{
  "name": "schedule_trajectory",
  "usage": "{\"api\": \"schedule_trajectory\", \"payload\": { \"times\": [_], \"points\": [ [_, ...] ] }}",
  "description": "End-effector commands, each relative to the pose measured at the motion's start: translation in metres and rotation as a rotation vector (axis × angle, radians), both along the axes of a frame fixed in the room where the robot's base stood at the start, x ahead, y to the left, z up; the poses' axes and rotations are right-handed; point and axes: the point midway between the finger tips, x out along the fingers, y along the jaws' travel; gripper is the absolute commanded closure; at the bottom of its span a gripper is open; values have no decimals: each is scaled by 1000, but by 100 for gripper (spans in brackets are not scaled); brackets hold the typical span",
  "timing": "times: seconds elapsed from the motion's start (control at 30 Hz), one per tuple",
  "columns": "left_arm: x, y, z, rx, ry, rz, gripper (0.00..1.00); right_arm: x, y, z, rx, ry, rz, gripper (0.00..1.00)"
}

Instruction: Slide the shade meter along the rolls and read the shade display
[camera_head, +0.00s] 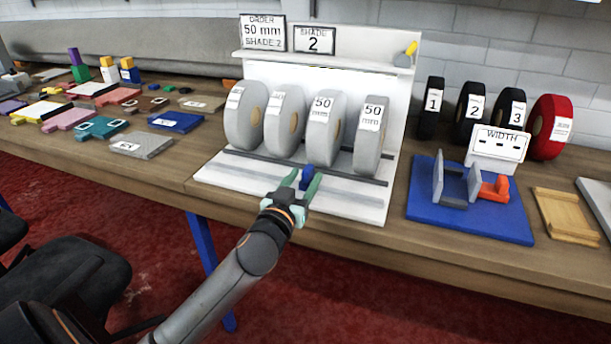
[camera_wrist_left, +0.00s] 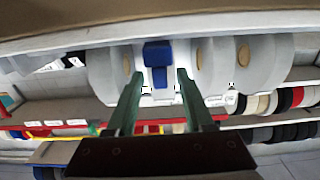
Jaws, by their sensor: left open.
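The shade meter appears to be the small blue block (camera_head: 306,177) at the front rail of the white stand (camera_head: 235,178), in front of the grey rolls (camera_head: 320,125). In the left wrist view the blue block (camera_wrist_left: 157,53) lies ahead of the fingers. My left gripper (camera_head: 302,180) is open, its green fingers on either side of the block; contact cannot be told. In the wrist view the gripper (camera_wrist_left: 158,80) shows a gap between the fingers. The shade display (camera_head: 314,40) reads SHADE 2. My right gripper is not in view.
An order card (camera_head: 263,32) reads 50 mm, SHADE 2. To the right are numbered black rolls (camera_head: 470,110), a red roll (camera_head: 550,127), a WIDTH display (camera_head: 498,145) and a blue-based gauge (camera_head: 470,215). Colored pieces (camera_head: 100,125) cover the left table. Bare wood lies before the stand.

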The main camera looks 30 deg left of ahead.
Motion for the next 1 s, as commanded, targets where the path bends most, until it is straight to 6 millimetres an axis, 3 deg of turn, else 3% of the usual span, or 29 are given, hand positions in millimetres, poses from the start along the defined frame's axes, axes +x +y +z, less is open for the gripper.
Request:
{"api": "schedule_trajectory", "payload": {
  "times": [0.17, 0.47, 0.9, 1.0],
  "points": [
    [11, 3, 1, 1, -1, 0, 48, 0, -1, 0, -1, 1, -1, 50],
    [12, 3, 0, 0, 0, 0, 49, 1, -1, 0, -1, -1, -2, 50],
    [11, 3, 0, 0, 0, 0, 98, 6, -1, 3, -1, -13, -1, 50],
    [11, 3, 0, 0, 0, 0, 100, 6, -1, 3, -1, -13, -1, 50]
  ]
}}
